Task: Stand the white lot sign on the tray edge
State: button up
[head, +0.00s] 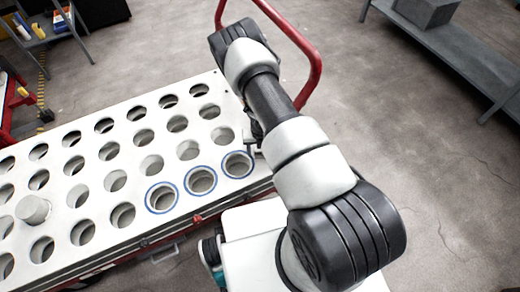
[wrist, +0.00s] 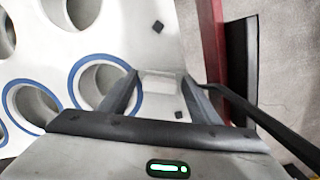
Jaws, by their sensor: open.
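The tray (head: 150,97) is a long white plate with rows of round holes; several holes near its right end have blue rings. In the wrist view, the tray's end strip (wrist: 150,38) lies under my gripper (wrist: 163,92). My gripper is open, with one dark finger on each side of a small pale rectangular piece, which looks like the white lot sign (wrist: 160,84). I cannot tell whether the sign stands upright or touches a finger. In the head view, my gripper (head: 252,138) is at the tray's right end, mostly hidden by my arm, and the sign is hidden.
A white cylinder (head: 33,208) stands in a hole at the tray's left. A red rail (head: 312,62) curves up beyond the tray's right end. A grey bench (head: 450,50) with a grey box (head: 427,10) is at the back right. The floor between is clear.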

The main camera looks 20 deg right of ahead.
notch_tip(320, 180, up, 12)
jog(key=s+p, duration=0.1)
jog(key=p, duration=0.2)
notch_tip(320, 180, up, 13)
jog(key=n+t+y, duration=0.1)
jog(key=n+y, duration=0.1)
jog(key=n, duration=0.4)
send_over(260, 157)
jog(key=w+a, duration=0.4)
jog(key=a, duration=0.1)
jog(key=s+a+r+n+t+y, duration=0.1)
jog(key=s+a+r+n+y, duration=0.15)
jog(key=r+n, duration=1.2)
jog(key=s+r+n+h, duration=0.1)
jog(key=s+r+n, duration=0.3)
jog(key=r, duration=0.5)
jog(key=s+r+n, duration=0.3)
jog(key=s+r, duration=0.3)
jog(key=r, duration=0.3)
jog(key=s+d+r+n+t+h, duration=0.1)
jog(key=s+d+r+n, duration=0.1)
jog(key=s+n, duration=0.3)
jog(key=s+d+r+n+t+h, duration=0.1)
jog(key=s+d+r+n+h, duration=0.1)
jog(key=s+n, duration=0.3)
jog(key=s+d+r, duration=0.1)
jog(key=s, duration=0.2)
jog(key=shift+r+n, duration=0.3)
jog(key=shift+n, duration=0.05)
